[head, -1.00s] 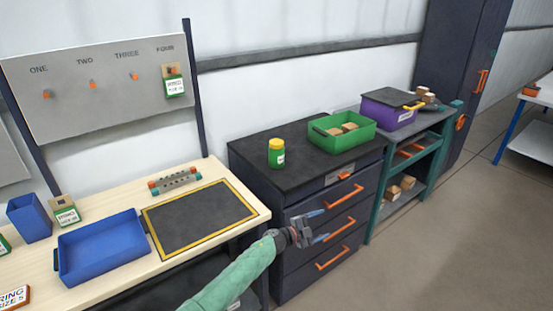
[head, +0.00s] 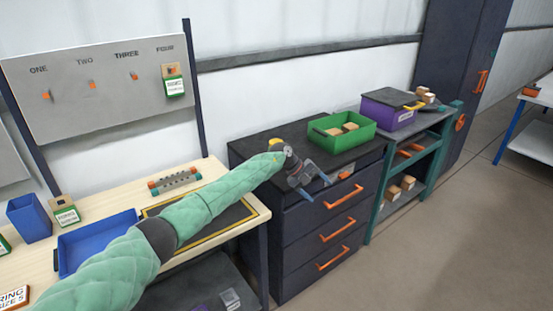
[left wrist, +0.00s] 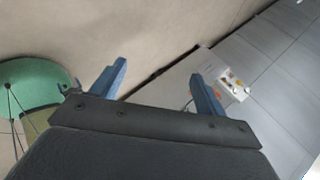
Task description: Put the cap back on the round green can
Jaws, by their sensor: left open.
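The round green can stands on the dark drawer cabinet (head: 262,148), mostly hidden behind my left arm. Only its yellow top (head: 275,142) shows above the sleeve in the head view. I cannot tell whether this top is a separate cap sitting on it. No loose cap shows. My left gripper (head: 317,189) is open and empty, at the front edge of the cabinet, right of and nearer than the can. Its two blue fingers are spread in the left wrist view (left wrist: 160,70), with only floor and distant things beyond them. My right gripper is not in view.
A green bin (head: 342,142) with wooden blocks stands on the cabinet, right of the can. A purple bin (head: 384,115) stands on the shelf unit beyond. A blue tray (head: 95,240) lies on the workbench at left. Orange drawer handles (head: 343,197) stick out in front.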

